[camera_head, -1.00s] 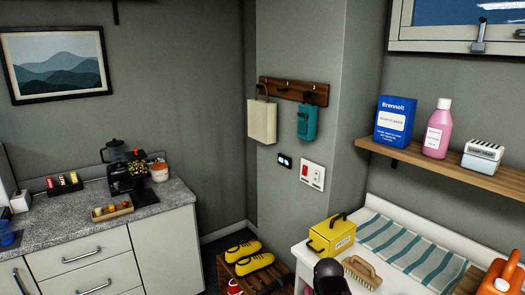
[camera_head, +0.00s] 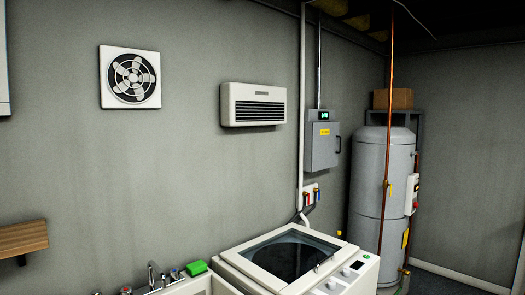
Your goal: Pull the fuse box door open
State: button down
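A grey metal box (camera_head: 322,147), which looks like the fuse box, is mounted on the back wall right of centre. Its door appears shut. My gripper is not in view.
A white top-loading washer (camera_head: 290,262) stands below and in front of the box. A grey water tank (camera_head: 382,185) with copper pipes stands to its right. A white vertical pipe (camera_head: 301,100) runs just left of the box.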

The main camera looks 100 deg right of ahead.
aim_at(326, 136)
jog(key=u, duration=0.2)
jog(key=k, duration=0.6)
jog(key=z, duration=3.1)
jog(key=k, duration=0.2)
jog(key=z, duration=1.55)
